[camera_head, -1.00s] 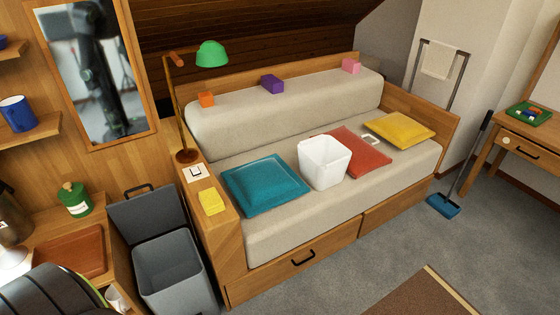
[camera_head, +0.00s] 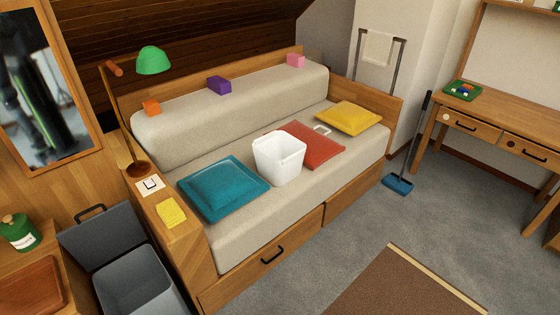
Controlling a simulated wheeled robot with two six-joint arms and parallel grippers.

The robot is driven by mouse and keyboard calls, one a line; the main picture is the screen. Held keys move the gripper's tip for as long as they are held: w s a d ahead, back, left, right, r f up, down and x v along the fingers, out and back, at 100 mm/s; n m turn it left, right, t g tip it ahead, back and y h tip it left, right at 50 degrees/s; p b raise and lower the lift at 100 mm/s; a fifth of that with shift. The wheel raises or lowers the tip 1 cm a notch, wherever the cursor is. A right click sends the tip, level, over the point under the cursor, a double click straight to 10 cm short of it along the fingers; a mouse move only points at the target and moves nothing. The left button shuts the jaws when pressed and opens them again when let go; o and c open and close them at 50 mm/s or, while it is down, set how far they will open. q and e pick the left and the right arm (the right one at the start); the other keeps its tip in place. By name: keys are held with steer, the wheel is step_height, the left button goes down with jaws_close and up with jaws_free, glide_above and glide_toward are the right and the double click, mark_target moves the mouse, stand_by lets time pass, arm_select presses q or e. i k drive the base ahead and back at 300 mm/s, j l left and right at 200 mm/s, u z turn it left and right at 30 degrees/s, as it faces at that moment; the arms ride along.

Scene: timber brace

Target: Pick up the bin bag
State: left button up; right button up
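A white open-topped bin (camera_head: 279,160) stands upright on the daybed seat, between the teal cushion and the red cushion. Its inside looks white; I cannot tell whether a bag lines it. A larger grey bin (camera_head: 140,284) with its lid (camera_head: 105,238) raised stands on the floor at the lower left, beside the daybed's end. Its inside looks empty from what shows, and no separate bag can be made out. Neither of my grippers is in view.
The daybed (camera_head: 240,232) carries teal (camera_head: 222,188), red (camera_head: 313,146) and yellow (camera_head: 348,118) cushions. A blue-headed broom (camera_head: 398,184) leans at the right near a desk (camera_head: 500,125). Grey carpet (camera_head: 350,220) is clear, with a brown rug (camera_head: 400,290) in front.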

mark_target(279, 156)
steer(key=i+j+u, duration=0.1)
steer(key=u, duration=1.3)
steer(key=z, duration=1.45)
steer(key=k+l, duration=0.2)
steer(key=l, duration=0.55)
steer(key=k+l+u, duration=0.15)
steer(key=l, duration=0.95)
steer(key=l+u, duration=0.15)
steer(key=l, duration=0.4)
steer(key=i+l, duration=0.15)
steer(key=l, duration=0.3)
steer(key=i+l+u, duration=0.15)
steer(key=l, duration=0.3)
steer(key=i+l, duration=0.15)
steer(key=l, duration=0.35)
steer(key=i+l+u, duration=0.1)
steer(key=l, duration=0.35)
steer(key=i+l, duration=0.15)
steer(key=l, duration=0.35)
steer(key=i+l+u, duration=0.1)
steer(key=i, duration=0.3)
steer(key=i+l+u, duration=0.15)
steer(key=i, duration=0.3)
steer(key=i+l+u, duration=0.1)
steer(key=i, duration=0.3)
